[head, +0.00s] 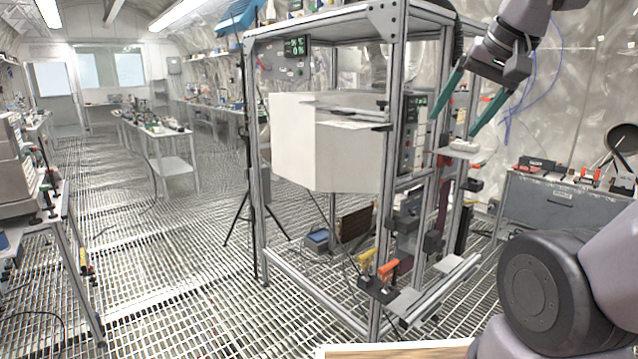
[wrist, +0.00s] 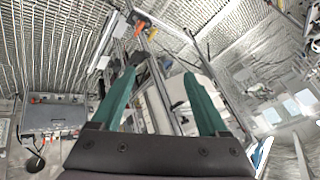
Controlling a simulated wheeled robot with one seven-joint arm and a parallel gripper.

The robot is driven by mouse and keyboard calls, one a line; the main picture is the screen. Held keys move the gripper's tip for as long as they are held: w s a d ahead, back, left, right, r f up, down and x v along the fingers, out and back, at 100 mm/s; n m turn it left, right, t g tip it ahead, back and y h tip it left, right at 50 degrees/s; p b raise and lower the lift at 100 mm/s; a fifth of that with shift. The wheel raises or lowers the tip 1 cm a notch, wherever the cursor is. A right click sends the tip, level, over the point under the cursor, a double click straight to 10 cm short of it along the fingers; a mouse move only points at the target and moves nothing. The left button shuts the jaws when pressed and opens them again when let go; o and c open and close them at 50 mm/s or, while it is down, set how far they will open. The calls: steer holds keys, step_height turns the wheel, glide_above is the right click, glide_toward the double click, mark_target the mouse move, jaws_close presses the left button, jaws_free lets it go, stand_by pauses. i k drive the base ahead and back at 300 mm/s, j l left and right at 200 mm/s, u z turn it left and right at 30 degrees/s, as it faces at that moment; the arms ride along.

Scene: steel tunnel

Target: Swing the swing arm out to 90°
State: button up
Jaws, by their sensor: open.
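My gripper (head: 452,127) has two teal fingers, spread apart with nothing between them. It is at the upper right of the head view, pointing down and left beside the right side of an aluminium-profile frame (head: 396,90). In the wrist view the open fingers (wrist: 159,75) reach toward the frame's posts and rails. I cannot tell for sure which part is the swing arm. A low profile rail (head: 446,284) juts out at the frame's lower right, well below my gripper, with an orange handle (head: 389,270) near its left end. The orange handle also shows in the wrist view (wrist: 139,28).
A large white box (head: 300,140) sits inside the frame. A small pale plate (head: 459,151) is just below my fingers, close to the frame. A grey cabinet (head: 545,203) with tools on top stands at the right. The grating floor at the left (head: 180,260) is clear.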

mark_target(370, 114)
steer(key=i+j, duration=0.15)
steer(key=i, duration=0.35)
steer(key=i+j+u, duration=0.1)
steer(key=i, duration=0.4)
steer(key=j, duration=0.1)
